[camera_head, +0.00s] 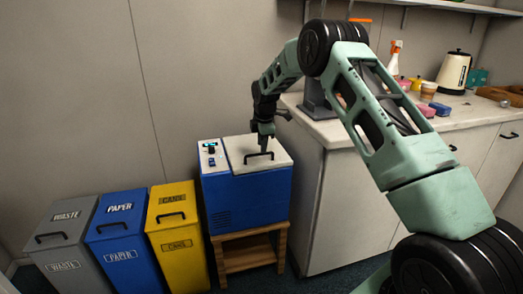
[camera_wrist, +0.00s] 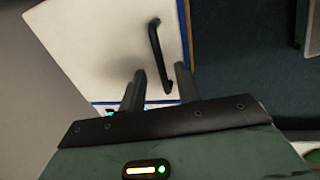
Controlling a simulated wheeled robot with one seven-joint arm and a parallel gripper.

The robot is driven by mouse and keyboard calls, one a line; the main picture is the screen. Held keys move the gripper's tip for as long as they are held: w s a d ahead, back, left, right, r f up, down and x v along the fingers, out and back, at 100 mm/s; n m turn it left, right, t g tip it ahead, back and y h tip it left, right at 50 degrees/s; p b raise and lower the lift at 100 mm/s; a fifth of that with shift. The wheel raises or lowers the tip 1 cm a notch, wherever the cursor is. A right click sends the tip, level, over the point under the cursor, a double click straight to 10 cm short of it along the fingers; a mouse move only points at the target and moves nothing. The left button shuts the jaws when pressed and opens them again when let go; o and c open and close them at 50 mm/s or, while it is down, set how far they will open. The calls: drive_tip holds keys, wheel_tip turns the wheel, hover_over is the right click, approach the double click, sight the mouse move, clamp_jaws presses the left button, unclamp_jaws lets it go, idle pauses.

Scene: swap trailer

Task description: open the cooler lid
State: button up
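The blue cooler (camera_head: 246,201) stands on a small wooden stand, with its white lid (camera_head: 240,148) shut. A black bar handle (camera_head: 258,157) is on the lid, and a control panel with a small display (camera_head: 211,151) is on its left. My gripper (camera_head: 263,141) points down over the lid, close to the handle. In the wrist view, the white lid (camera_wrist: 100,35) lies below, and the handle (camera_wrist: 158,55) runs ahead of and between the fingers. My gripper (camera_wrist: 160,85) is open, with its fingers apart. I cannot tell whether a finger touches the handle.
Grey waste (camera_head: 62,245), blue paper (camera_head: 120,228) and yellow cans (camera_head: 175,225) bins stand left of the cooler. The wooden stand (camera_head: 245,254) is under it. A counter (camera_head: 345,130) close on the right holds a kettle (camera_head: 454,73) and a spray bottle (camera_head: 394,58). A wall stands behind.

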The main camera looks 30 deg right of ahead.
drive_tip(key=shift+w+d+f, duration=0.1)
drive_tip(key=shift+w+f, duration=0.05)
drive_tip(key=shift+f, duration=0.6)
drive_tip(key=shift+w+f, duration=0.15)
drive_tip(key=shift+f, duration=0.55)
clamp_jaws()
